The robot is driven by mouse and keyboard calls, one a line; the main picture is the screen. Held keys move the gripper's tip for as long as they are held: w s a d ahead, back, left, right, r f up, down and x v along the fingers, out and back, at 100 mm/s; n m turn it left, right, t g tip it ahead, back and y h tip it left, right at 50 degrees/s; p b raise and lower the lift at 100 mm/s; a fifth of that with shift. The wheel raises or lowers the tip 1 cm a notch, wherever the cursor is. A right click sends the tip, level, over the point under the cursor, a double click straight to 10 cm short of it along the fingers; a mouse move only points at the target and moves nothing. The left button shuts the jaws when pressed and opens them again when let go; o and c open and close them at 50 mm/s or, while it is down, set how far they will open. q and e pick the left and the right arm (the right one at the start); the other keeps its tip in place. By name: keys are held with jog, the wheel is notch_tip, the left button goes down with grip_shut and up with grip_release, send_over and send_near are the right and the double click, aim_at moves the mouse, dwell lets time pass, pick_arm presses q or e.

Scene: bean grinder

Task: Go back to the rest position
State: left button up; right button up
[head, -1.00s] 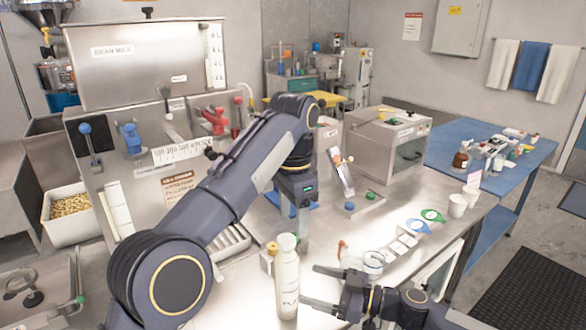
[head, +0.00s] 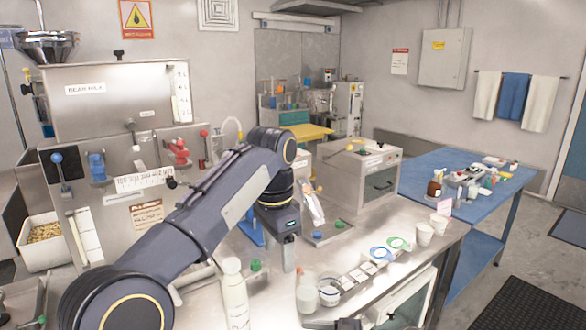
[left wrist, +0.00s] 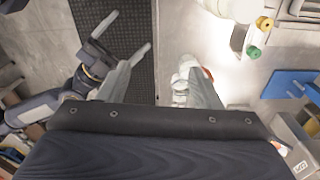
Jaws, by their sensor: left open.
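My left arm reaches in from the left of the head view and bends down over the steel counter (head: 385,245). My left gripper (head: 288,262) hangs there, pointing down. In the left wrist view its two fingers (left wrist: 158,78) are spread with nothing gripped between them. A white bottle (head: 235,297) stands on the counter, left of my left gripper.
A bean milk machine (head: 115,105) stands at the left. Paper cups (head: 424,236) stand by the right edge. A steel box (head: 365,178) stands behind; a blue table (head: 425,178) is beyond.

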jog(key=s+f+g+h, duration=0.3)
jog(key=s+h, duration=0.2)
jog(key=s, duration=0.2)
pick_arm(q)
jog(key=s+a+n+t+h, duration=0.2)
jog(key=s+a+n, duration=0.3)
jog(key=s+a, duration=0.8)
jog(key=s+a+f+n+t+h, duration=0.1)
jog(key=s+a+f+n+t, duration=0.2)
jog(key=s+f+n, duration=0.5)
jog(key=s+a+f, duration=0.1)
jog(key=s+f, duration=0.6)
jog(key=s, duration=0.1)
jog(key=shift+s+a+n, duration=0.3)
pick_arm(e)
jog(key=s+d+r+m+t+h, duration=0.2)
jog(key=s+d+r+m+h, duration=0.1)
jog(key=s+d+m, duration=0.5)
jog(key=s+d+r+m+t+h, duration=0.2)
jog(key=s+d+r+m+h, duration=0.2)
jog(key=s+d+m, duration=0.4)
jog(key=shift+s+d+r+t, duration=0.3)
jog(key=shift+s+d+r, duration=0.2)
jog(key=shift+s+r, duration=0.4)
